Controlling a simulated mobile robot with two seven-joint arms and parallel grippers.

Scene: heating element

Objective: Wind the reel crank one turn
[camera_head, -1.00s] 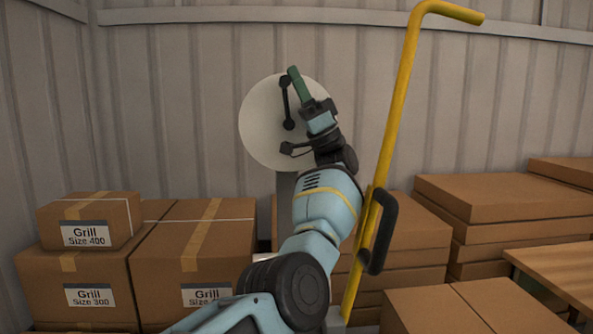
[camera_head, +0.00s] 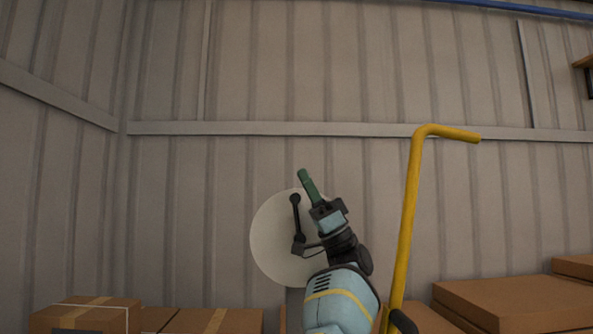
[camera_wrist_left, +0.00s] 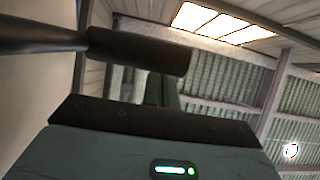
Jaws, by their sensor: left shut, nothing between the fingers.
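The reel is a pale round disc (camera_head: 275,245) in front of the wall, partly covered by my left arm. Its black crank (camera_head: 297,217) points nearly straight up from the middle of the disc. My left gripper (camera_head: 303,175) has green fingers, shut and empty, pointing up just right of the crank's top end. In the left wrist view, the dark cylindrical crank handle (camera_wrist_left: 140,50) lies across the picture, in front of the closed green fingers (camera_wrist_left: 163,91). I cannot tell whether the fingers touch it. My right gripper is out of view.
A yellow bent pole (camera_head: 408,215) stands close to the right of my left arm. Cardboard boxes (camera_head: 95,313) are at lower left, and more flat boxes (camera_head: 510,303) are at lower right. A corrugated wall (camera_head: 350,70) fills the background.

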